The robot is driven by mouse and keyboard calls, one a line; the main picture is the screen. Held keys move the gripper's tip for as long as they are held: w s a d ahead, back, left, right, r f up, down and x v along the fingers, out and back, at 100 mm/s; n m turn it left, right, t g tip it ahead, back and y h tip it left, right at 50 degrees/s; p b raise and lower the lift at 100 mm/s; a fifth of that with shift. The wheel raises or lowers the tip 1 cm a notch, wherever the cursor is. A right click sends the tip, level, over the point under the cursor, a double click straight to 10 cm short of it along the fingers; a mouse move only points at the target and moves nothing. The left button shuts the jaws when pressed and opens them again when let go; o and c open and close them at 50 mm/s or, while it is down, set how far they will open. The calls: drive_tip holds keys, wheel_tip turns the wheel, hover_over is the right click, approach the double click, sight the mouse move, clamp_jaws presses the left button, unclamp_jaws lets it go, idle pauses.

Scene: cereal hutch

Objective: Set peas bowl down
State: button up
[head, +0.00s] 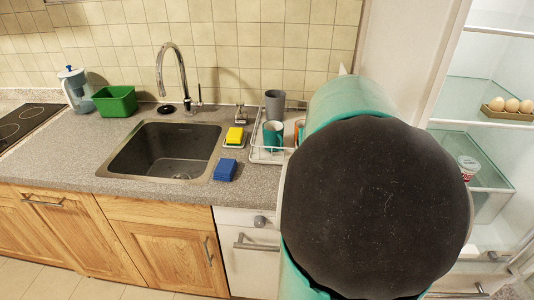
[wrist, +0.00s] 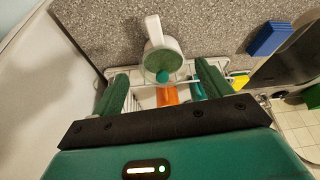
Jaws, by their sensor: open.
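I cannot make out a bowl of peas for certain in either view. In the wrist view my gripper (wrist: 161,76) is open, with its two green fingers wide apart. In the head view my own arm covers the right centre and hides the gripper.
A dish rack (head: 258,153) holds a teal cup (head: 272,136); a dark grey cup (head: 275,102) is behind. The blue sponge (head: 225,170) and yellow sponge (head: 235,135) lie right of the sink (head: 163,150). A green bin (head: 115,101) stands left. The open fridge (head: 485,95) holds eggs.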

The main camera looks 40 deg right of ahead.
drive_tip(key=x, duration=0.8)
drive_tip(key=shift+d+f, duration=0.25)
drive_tip(key=shift+f, duration=0.05)
drive_tip(key=shift+x, duration=2.7)
drive_tip(key=shift+s+a, duration=0.1)
drive_tip(key=shift+a, duration=0.05)
drive_tip(key=shift+c, duration=0.5)
